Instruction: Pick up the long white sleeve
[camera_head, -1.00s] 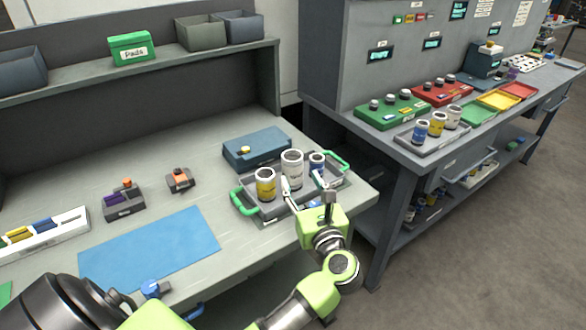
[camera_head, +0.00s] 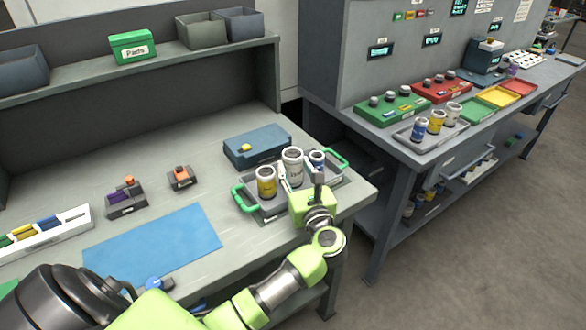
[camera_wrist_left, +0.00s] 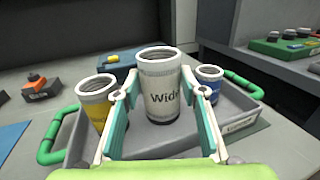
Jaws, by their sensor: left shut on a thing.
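The long white sleeve (camera_head: 292,165) stands upright in a grey tray with green handles (camera_head: 257,208), between a yellow sleeve (camera_head: 266,183) and a blue sleeve (camera_head: 317,160). It is the tallest of the three. In the left wrist view the white sleeve (camera_wrist_left: 159,88) shows part of a printed word. My left gripper (camera_head: 300,184) reaches in from the front of the tray, its fingers (camera_wrist_left: 162,105) on both sides of the white sleeve and shut on it. Its lower end is in the tray; I cannot tell whether it is lifted. My right gripper is not in view.
The yellow sleeve (camera_wrist_left: 97,100) and blue sleeve (camera_wrist_left: 209,82) stand close beside my fingers. A blue-grey box (camera_head: 257,148) sits behind the tray. A blue mat (camera_head: 150,247) lies to the left. Another bench (camera_head: 400,150) with trays stands at the right.

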